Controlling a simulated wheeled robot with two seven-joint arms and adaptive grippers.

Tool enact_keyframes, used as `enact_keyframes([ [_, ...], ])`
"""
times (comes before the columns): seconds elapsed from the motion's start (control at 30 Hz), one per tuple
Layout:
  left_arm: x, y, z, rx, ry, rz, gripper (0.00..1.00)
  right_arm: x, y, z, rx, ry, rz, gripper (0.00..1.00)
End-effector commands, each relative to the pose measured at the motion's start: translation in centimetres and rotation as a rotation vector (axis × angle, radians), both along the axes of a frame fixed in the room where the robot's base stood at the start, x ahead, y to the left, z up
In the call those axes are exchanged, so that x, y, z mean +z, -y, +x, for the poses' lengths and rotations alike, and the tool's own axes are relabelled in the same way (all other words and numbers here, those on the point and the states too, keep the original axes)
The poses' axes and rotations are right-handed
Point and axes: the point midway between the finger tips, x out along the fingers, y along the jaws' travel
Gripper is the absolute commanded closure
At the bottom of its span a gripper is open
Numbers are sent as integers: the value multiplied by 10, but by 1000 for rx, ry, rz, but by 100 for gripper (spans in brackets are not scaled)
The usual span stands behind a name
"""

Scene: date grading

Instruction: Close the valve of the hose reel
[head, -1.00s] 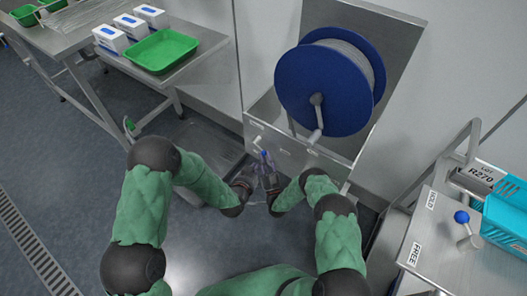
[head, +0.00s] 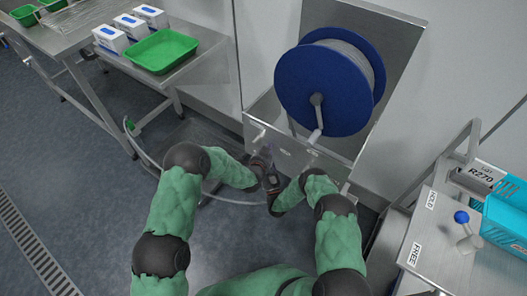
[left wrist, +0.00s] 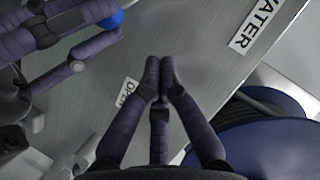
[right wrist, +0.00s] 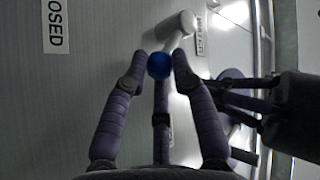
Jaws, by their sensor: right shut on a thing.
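The hose reel is a blue drum (head: 325,88) on a steel panel above a steel box (head: 290,150). In the right wrist view the valve is a pale lever (right wrist: 172,35) with a blue ball knob (right wrist: 159,65). My right gripper (right wrist: 160,62) has its fingertips on either side of this knob, shut on it. The knob also shows in the left wrist view (left wrist: 113,20). My left gripper (left wrist: 160,68) has its fingertips together and empty, in front of the box face, close to my right gripper. In the head view my grippers hide the valve.
In the right wrist view a partly cut-off label (right wrist: 56,27) reads "OSED". The left wrist view shows a "WATER" label (left wrist: 256,25). A side table with a green tray (head: 160,50) stands left; a cart with a teal crate (head: 507,225) stands right. A hose (head: 145,150) hangs at left.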

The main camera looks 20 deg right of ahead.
Motion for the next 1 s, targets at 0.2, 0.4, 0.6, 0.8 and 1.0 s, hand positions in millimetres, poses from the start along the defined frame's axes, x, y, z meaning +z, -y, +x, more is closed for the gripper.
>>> enact_keyframes([
  [0.2,-22,-16,8,4,-4,1,100,-1,-1,0,2,-3,1,100],
  [0.4,-27,-20,10,3,-5,1,100,-1,-1,0,2,-3,1,100],
  [0.6,-27,-20,10,3,-5,1,100,-1,-1,0,2,-3,1,100],
  [0.8,-31,-21,11,4,8,10,100,-1,-1,0,2,-3,1,100],
  [1.0,-38,-25,13,4,40,38,100,-1,-1,0,1,-1,2,100],
])
